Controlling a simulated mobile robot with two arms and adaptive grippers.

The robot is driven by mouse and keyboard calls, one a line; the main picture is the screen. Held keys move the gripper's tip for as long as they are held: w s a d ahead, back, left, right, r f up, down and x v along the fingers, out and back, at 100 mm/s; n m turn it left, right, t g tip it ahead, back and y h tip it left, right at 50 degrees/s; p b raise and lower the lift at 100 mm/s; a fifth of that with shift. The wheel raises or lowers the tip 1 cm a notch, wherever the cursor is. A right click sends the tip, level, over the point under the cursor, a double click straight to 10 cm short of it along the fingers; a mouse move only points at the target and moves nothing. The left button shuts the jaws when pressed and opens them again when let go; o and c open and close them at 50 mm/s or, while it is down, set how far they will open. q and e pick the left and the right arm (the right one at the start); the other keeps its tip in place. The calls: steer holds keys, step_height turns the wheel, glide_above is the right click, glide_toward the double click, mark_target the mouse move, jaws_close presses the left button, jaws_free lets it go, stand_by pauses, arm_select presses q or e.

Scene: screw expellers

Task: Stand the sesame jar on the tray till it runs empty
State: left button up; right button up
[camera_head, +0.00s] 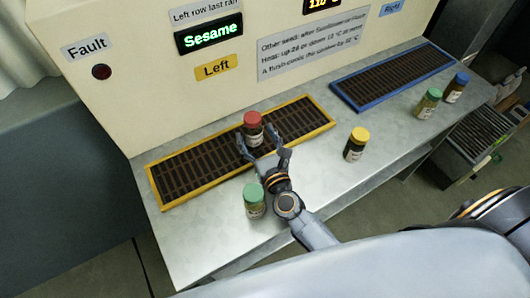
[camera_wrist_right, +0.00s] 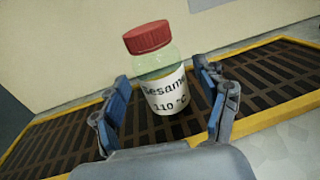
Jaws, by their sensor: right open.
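The sesame jar (camera_head: 253,130) has a red lid and a white label reading "Sesame 110 °C" in the right wrist view (camera_wrist_right: 166,90). It stands on the yellow-framed tray (camera_head: 190,172), which has dark slats and lies under the "Left" sign. My right gripper (camera_head: 262,148) is open, with one finger on each side of the jar. In the right wrist view the fingers (camera_wrist_right: 165,105) show gaps to the jar. Whether the jar's base rests fully on the slats is partly hidden by my gripper. My left gripper does not show.
A green-lidded jar (camera_head: 254,201) stands on the counter just left of my right wrist. A yellow-lidded jar (camera_head: 356,143) stands to the right. A blue-framed tray (camera_head: 395,76) lies further right, with a green-lidded jar (camera_head: 428,101) and a blue-lidded jar (camera_head: 456,87) near it. The panel display (camera_head: 209,33) reads "Sesame".

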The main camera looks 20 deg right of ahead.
steer(key=s+b, duration=0.1)
steer(key=s, duration=0.7)
steer(key=shift+d+f+b, duration=0.1)
steer(key=shift+d+b, duration=0.05)
steer(key=shift+b, duration=0.2)
steer(key=shift+s, duration=0.35)
